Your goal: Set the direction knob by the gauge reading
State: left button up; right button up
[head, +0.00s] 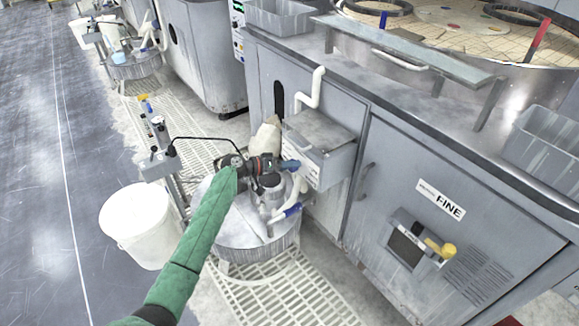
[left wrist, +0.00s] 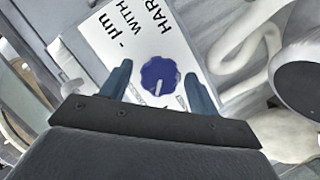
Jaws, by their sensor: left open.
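A blue scalloped knob (left wrist: 160,76) with a short white pointer line sits on a white label plate (left wrist: 130,32) in the left wrist view. The pointer lies toward the bottom of the picture, slightly left. Large black letters on the plate are partly cut off. My left gripper (left wrist: 158,70) is open, with one dark blue finger on each side of the knob; I cannot tell whether they touch it. In the head view, my left gripper (head: 291,166) is at the front of the grey box (head: 330,150) on the cabinet, hiding the knob. No readable gauge shows.
A round metal drum (head: 235,232) with pale hoses stands below my left arm. A white bucket (head: 137,222) is to its left. Open floor lies at far left.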

pick_arm(q)
jog(key=b+v, duration=0.1)
jog(key=v, duration=0.6)
pick_arm(e)
jog(key=shift+t, duration=0.3)
jog(key=shift+f, duration=2.35)
pick_arm(q)
jog(key=shift+a, duration=0.1)
pick_arm(e)
jog(key=shift+w, duration=0.1)
pick_arm(q)
jog(key=shift+s, duration=0.1)
